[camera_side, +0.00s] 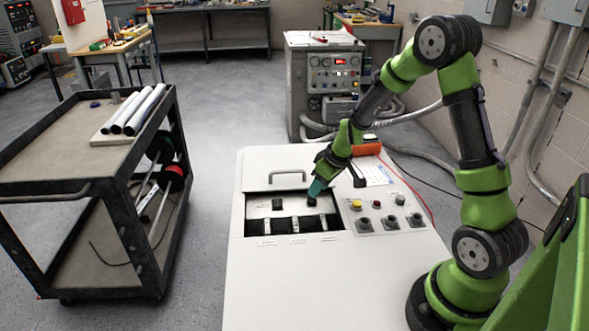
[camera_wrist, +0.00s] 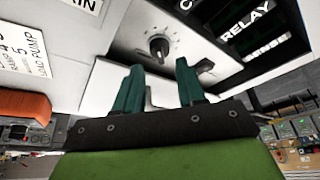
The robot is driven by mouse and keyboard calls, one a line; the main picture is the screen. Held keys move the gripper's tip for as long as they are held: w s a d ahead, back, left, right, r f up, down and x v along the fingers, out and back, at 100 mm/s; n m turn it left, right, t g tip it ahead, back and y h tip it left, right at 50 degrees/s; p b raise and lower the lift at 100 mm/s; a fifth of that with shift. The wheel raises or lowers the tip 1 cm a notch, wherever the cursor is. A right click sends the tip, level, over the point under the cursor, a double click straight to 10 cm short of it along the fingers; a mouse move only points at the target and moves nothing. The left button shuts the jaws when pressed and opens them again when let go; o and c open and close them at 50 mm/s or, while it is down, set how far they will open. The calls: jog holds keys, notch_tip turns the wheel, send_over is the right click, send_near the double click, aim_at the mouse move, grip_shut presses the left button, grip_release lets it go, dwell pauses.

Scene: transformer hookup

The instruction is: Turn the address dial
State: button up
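A round black dial (camera_wrist: 158,46) with a pale pointer mark sits on a light panel in the wrist view. It lies just beyond my open gripper (camera_wrist: 159,72), whose two teal fingers are apart with nothing between them. In the side view my gripper (camera_side: 317,187) is low over the right part of the recessed bay in the white console. A dark knob (camera_side: 312,202) shows right below the fingertips there. I cannot tell whether the fingers touch it. The dial's own label is not readable.
The white console (camera_side: 270,290) has buttons and knobs (camera_side: 390,221) right of the bay, and a handle (camera_side: 287,174) behind it. An orange device (camera_side: 366,150) and a paper sheet (camera_side: 375,176) lie behind my gripper. A black cart (camera_side: 45,186) stands left, across clear floor.

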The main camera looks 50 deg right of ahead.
aim_at(312, 200)
jog(key=x, duration=0.5)
jog(key=c, duration=0.7)
